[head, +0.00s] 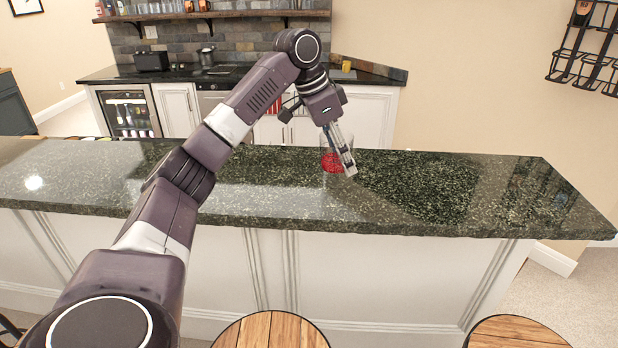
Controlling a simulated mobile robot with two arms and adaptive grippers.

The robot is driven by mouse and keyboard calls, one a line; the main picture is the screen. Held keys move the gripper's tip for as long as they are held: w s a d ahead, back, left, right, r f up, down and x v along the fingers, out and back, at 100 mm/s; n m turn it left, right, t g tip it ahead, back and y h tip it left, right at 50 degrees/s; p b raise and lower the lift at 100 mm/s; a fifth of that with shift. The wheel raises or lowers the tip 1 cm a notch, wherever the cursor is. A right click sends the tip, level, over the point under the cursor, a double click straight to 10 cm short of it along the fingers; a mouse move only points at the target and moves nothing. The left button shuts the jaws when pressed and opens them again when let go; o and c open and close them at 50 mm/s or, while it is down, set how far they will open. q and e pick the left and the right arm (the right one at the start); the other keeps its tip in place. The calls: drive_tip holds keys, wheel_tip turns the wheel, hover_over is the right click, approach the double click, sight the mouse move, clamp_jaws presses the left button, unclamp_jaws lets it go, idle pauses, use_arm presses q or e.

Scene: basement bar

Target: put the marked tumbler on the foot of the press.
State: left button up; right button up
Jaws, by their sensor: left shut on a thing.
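The marked tumbler (330,160) is a small clear glass with red on it, over the middle of the dark green granite bar counter. My left gripper (347,167) reaches down from above and is shut on the tumbler, with its fingers at the right side of the glass. The gripper hides part of the tumbler, and I cannot tell whether its base touches the counter. I cannot make out a press or its foot in this view. My right gripper is not in view.
Two round wooden stools (270,332) stand in front. A back counter with a black toaster (151,61) lies beyond. A black wall rack (587,50) hangs at the upper right.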

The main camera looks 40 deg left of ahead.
use_arm(q)
drive_tip(key=s+a+r+m+h+p, duration=0.1)
drive_tip(key=a+r+m+p, duration=0.15)
drive_tip(key=a+r, duration=0.45)
drive_tip(key=m+g+b, duration=0.1)
drive_tip(key=b, duration=0.1)
hover_over(320, 200)
wheel_tip(320, 200, down, 5)
drive_tip(key=f, duration=0.3)
drive_tip(key=f+p, duration=0.1)
drive_tip(key=f, duration=0.2)
drive_tip(key=s+a+f, duration=0.1)
drive_tip(key=f, duration=0.2)
drive_tip(key=shift+p, duration=0.35)
drive_tip(key=shift+f+p, duration=0.45)
drive_tip(key=shift+f, duration=1.85)
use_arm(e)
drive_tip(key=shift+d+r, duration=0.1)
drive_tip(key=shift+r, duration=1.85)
use_arm(q)
drive_tip(key=shift+w, duration=0.1)
drive_tip(key=o, duration=1.4)
drive_tip(key=shift+f, duration=0.1)
